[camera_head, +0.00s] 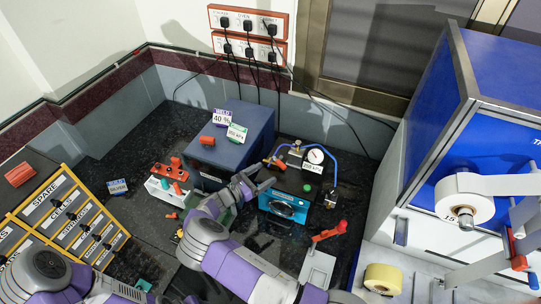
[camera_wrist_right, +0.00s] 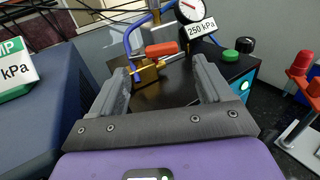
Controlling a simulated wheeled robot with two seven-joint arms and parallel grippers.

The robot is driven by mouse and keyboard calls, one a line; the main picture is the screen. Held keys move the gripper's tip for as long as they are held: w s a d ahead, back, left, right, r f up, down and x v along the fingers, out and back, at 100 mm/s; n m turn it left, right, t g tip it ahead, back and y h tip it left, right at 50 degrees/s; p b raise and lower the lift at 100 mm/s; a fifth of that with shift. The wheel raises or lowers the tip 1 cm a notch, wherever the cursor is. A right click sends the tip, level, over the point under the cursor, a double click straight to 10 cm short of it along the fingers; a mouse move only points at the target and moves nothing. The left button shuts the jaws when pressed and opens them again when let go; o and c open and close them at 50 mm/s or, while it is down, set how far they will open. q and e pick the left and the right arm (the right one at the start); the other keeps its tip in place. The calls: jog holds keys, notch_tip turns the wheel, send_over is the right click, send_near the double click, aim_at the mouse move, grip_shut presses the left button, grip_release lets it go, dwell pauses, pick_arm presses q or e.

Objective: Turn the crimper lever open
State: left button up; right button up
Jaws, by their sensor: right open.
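A black box with a teal front (camera_head: 283,207) stands at the back of the counter, with a gauge and blue tubing on top. A lever with a red-orange handle (camera_head: 275,162) on a brass valve sits at its top left. In the right wrist view the red handle (camera_wrist_right: 162,49) lies roughly crosswise above the brass body (camera_wrist_right: 149,71). My right gripper (camera_head: 254,187) is open and empty, just in front of the valve. In the wrist view its fingers (camera_wrist_right: 161,77) point toward the valve, which appears between them. My left gripper is out of view.
A blue box (camera_head: 240,140) with label cards stands left of the valve. A white holder with red parts (camera_head: 166,191) is left of my right arm. A red-handled stand (camera_head: 318,264) is at the right front. A yellow-framed drawer rack (camera_head: 75,215) is at left.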

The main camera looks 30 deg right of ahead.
aim_at(280, 166)
jog(key=d, duration=0.2)
jog(key=d+p, duration=0.1)
jog(key=d, duration=0.3)
jog(key=shift+w, duration=0.4)
jog(key=shift+w+d, duration=0.2)
jog(key=shift+d, duration=0.3)
jog(key=shift+c, duration=0.3)
jog(key=c, duration=1)
jog(key=shift+d+r+n+t+p, duration=0.15)
jog(key=shift+n+t+p, duration=0.45)
jog(key=shift+t+p, duration=0.3)
jog(key=shift+s+d+n+t+y+p, duration=0.1)
jog(key=shift+d+n+t+y+p, duration=0.15)
jog(key=shift+n+t+y+p, duration=0.5)
jog(key=shift+d+n+t+y, duration=0.3)
jog(key=shift+n+t, duration=0.15)
jog(key=shift+t, duration=0.35)
jog(key=shift+d+n+t+y, duration=0.15)
jog(key=shift+n+t+y, duration=0.2)
jog(key=shift+t, duration=0.4)
jog(key=shift+d+n+t+y, duration=0.2)
jog(key=shift+n+t+y, duration=0.3)
jog(key=shift+n+t, duration=0.35)
jog(key=shift+w, duration=0.2)
